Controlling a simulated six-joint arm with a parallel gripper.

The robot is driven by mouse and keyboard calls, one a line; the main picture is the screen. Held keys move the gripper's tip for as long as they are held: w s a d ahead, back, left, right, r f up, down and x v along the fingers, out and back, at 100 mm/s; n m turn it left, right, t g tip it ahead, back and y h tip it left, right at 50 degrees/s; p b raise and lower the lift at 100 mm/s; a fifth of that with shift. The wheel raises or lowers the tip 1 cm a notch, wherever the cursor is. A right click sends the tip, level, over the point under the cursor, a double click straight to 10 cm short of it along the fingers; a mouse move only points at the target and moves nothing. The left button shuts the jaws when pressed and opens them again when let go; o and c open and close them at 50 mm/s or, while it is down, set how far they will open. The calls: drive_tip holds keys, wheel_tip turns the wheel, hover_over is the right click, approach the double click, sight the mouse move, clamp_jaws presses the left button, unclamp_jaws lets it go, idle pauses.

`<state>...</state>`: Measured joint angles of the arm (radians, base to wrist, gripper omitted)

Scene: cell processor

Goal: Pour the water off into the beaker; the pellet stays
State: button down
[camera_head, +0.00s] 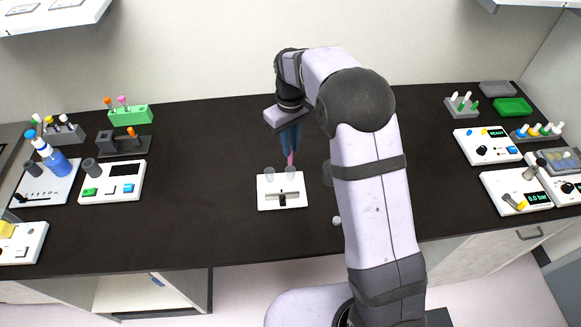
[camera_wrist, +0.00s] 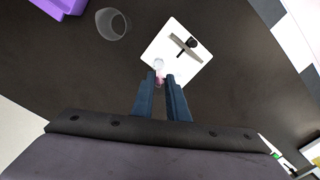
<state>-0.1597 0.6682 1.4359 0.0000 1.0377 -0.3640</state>
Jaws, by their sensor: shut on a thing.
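My gripper (camera_head: 290,147) has blue fingers pointing down above the back of a small white stand (camera_head: 283,203). It is shut on a thin pink-tinted tube (camera_head: 291,158), whose pink part also shows between the fingertips in the wrist view (camera_wrist: 160,81). I cannot make out water or a pellet in it. The stand carries two clear round parts at its back edge and a dark lever. A clear beaker (camera_wrist: 112,24) stands apart from the stand in the wrist view. In the head view the beaker (camera_head: 327,173) is partly hidden by my arm.
A small pale round thing (camera_head: 337,221) lies on the dark bench beside my arm. Devices and a green rack (camera_head: 130,114) stand at left. More devices and a green tray (camera_head: 513,107) stand at right. The bench left of the stand is clear.

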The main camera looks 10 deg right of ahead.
drive_tip(key=d+r+n+p, duration=0.2)
drive_tip(key=d+n+p, duration=0.4)
drive_tip(key=d+n, duration=0.7)
drive_tip(key=n, duration=0.5)
drive_tip(key=shift+d, duration=0.25)
drive_tip(key=shift+r+h, duration=0.1)
drive_tip(key=shift+h, duration=0.2)
